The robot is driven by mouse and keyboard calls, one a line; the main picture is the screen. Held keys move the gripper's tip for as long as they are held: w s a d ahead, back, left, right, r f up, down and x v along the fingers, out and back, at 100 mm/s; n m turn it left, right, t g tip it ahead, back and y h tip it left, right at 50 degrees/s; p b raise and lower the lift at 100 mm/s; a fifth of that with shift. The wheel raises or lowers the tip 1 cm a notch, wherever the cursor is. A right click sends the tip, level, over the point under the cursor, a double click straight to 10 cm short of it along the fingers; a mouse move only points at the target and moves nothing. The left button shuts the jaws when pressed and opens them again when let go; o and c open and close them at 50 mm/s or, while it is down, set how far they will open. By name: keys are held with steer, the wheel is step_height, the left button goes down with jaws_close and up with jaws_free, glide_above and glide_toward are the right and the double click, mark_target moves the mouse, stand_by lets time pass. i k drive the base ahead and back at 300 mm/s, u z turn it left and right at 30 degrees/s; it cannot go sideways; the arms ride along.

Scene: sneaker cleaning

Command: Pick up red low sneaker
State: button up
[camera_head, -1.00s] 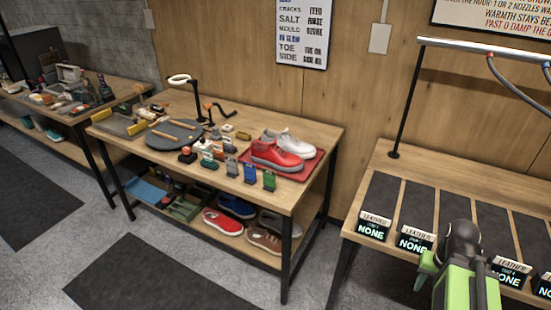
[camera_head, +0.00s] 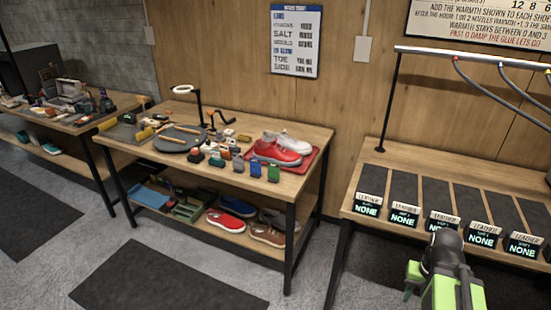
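A red low sneaker (camera_head: 275,154) with a white sole sits on a red tray (camera_head: 308,162) at the right end of the middle workbench's top. A white sneaker (camera_head: 292,141) stands right behind it on the same tray. Another red sneaker (camera_head: 228,221) with a white sole lies on the shelf below. My green and black arm shows at the bottom right, well apart from all the shoes. I cannot make out its fingertips or anything held.
A blue shoe (camera_head: 238,206) and a brown shoe (camera_head: 268,235) share the lower shelf. Small coloured blocks line the bench's front edge, beside a grey round plate (camera_head: 178,139). A rack bench with dark pads (camera_head: 403,188) stands right.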

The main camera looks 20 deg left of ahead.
mark_target(272, 152)
steer(key=u, duration=0.7)
steer(key=i, duration=1.2)
steer(key=u, duration=1.25)
steer(key=i, duration=1.45)
steer(key=u, duration=0.45)
